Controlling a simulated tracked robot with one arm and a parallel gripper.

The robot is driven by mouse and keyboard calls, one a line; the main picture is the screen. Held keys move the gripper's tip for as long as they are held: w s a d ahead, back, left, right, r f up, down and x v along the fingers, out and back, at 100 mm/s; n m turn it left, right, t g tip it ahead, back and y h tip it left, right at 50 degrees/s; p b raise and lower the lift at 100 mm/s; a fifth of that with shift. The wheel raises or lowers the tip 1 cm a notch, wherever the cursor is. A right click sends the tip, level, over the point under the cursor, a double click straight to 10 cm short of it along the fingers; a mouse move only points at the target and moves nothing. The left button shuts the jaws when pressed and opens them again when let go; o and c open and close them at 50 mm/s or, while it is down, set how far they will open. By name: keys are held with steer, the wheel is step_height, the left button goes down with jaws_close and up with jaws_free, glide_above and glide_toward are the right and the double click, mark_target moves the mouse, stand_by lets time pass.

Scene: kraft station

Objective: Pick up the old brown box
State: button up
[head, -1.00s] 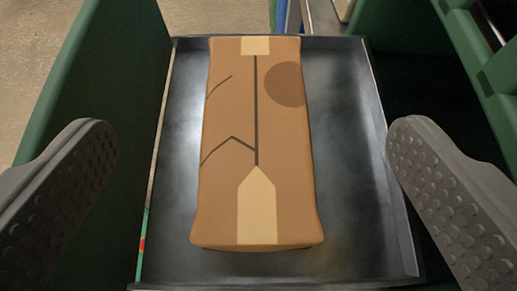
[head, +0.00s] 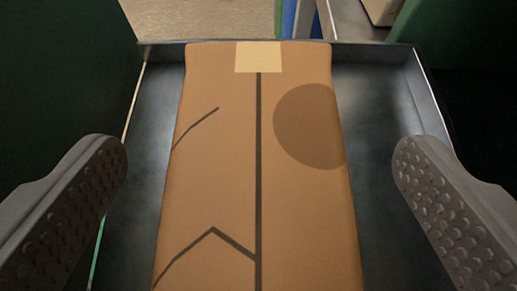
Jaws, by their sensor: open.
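The old brown box (head: 215,170) lies on a dark metal tray (head: 385,130) in the middle of the head view. It has a pale tape patch at its far end, dark crack-like lines and a round dark stain. Its near end is cut off by the bottom of the view. My gripper (head: 260,170) is open, with one grey studded finger on the left side of the box and one on the right. There is a gap between each finger and the box, and nothing is between the fingers but the box below or between them; the exact height is unclear.
The tray has a raised rim (head: 160,44) at the far end. Dark green walls (head: 60,80) stand close on the left and right. Beyond the tray are a pale floor (head: 205,18) and a blue upright (head: 288,18).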

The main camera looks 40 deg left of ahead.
steer(key=shift+w+a+f, duration=0.35)
steer(key=shift+w+a, duration=0.1)
steer(key=c, duration=1.2)
